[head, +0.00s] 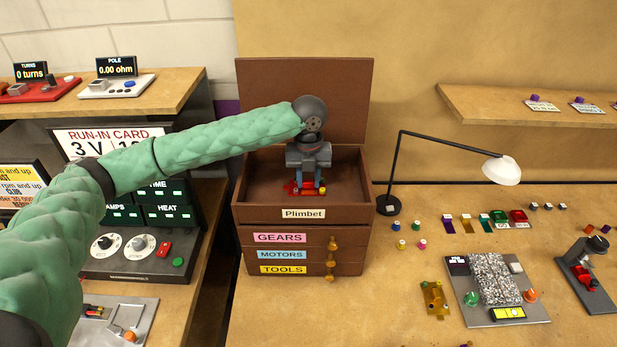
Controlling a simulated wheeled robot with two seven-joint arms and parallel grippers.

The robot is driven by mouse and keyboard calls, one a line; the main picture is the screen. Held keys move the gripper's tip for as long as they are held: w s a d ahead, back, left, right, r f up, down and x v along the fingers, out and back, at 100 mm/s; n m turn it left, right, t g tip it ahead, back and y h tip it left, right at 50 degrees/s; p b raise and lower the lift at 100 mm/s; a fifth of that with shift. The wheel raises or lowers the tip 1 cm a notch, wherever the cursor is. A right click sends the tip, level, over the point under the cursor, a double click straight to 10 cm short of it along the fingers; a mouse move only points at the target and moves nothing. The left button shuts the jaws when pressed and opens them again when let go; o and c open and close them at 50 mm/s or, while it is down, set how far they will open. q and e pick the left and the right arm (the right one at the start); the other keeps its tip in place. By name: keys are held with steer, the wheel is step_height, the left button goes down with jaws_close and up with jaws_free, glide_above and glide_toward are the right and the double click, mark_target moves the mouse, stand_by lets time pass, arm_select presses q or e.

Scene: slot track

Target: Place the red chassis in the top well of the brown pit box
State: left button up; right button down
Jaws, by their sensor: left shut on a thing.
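The brown pit box (235,212) stands on the bench with its lid raised at the back. Its top well is open above drawers labelled GEARS, MOTORS and TOOLS. My left gripper (304,187) points down into the top well and is shut on the red chassis (291,187). The chassis is low in the well, near the front wall with the "Plimbet" label. The fingers hide part of it, and I cannot tell whether it touches the well floor. My right gripper is not in view.
A black lamp (389,205) stands close to the right of the box. Small coloured parts and a grey tray (490,290) lie further right. A control panel (130,262) is on the left bench, across a gap.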

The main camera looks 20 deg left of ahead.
mark_target(309, 181)
arm_select(q)
steer(key=o, duration=1)
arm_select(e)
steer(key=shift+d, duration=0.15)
arm_select(q)
steer(key=shift+r, duration=0.15)
steer(key=shift+r+b, duration=0.25)
steer(key=shift+b, duration=0.05)
step_height(309, 181, up, 11)
steer(key=b, duration=0.4)
steer(key=shift+r, duration=0.2)
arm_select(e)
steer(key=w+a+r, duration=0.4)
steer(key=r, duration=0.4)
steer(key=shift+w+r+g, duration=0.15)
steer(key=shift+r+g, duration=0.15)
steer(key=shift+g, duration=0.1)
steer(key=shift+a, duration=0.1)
